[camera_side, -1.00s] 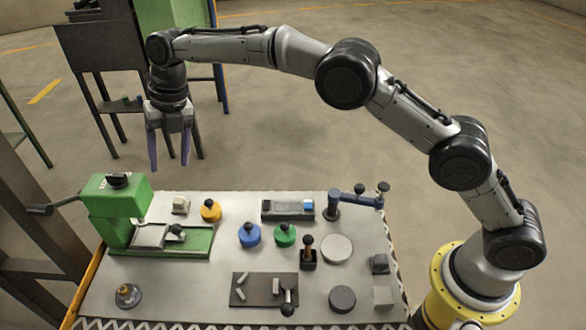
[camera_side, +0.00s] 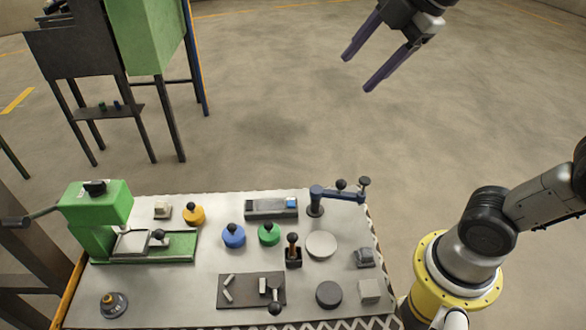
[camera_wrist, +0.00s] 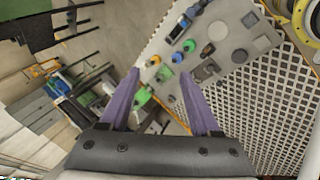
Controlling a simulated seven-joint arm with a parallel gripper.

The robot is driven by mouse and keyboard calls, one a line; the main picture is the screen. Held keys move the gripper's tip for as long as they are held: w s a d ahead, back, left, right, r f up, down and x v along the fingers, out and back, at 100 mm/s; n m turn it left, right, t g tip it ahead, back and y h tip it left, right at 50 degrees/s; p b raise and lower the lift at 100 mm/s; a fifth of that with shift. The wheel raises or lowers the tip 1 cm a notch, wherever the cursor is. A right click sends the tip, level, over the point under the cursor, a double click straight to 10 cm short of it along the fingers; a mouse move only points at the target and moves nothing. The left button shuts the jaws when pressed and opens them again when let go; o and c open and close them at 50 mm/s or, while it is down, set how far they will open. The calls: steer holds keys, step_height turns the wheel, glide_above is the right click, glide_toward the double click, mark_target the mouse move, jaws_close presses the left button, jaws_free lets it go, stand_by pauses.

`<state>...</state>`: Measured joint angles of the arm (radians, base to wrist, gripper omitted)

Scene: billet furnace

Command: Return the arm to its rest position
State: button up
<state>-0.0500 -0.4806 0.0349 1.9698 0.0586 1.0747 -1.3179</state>
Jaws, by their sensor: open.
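My gripper (camera_side: 363,66) is at the top of the side view, right of centre, high above the floor and well clear of the table. Its two purple fingers are spread apart with nothing between them. In the wrist view the open fingers (camera_wrist: 164,105) point toward the scene, with the table (camera_wrist: 225,28) beyond them. Part of my arm is out of frame at the right of the side view; its base stands at the table's right.
The table (camera_side: 190,300) holds a green press (camera_side: 95,215), blue (camera_side: 233,237), green (camera_side: 268,235) and orange (camera_side: 194,215) knobbed pieces, a dark plate (camera_side: 235,291) and a blue clamp arm (camera_side: 338,194). A green cabinet (camera_side: 145,35) stands behind left. Open floor lies behind the table.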

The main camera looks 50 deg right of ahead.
steer(key=s+d+f+m+h, duration=0.1)
steer(key=s+d+f+m, duration=0.1)
steer(key=s+f+m, duration=0.8)
steer(key=shift+d+f+m+g, duration=0.3)
steer(key=shift+f+m, duration=0.95)
steer(key=shift+m, duration=1.55)
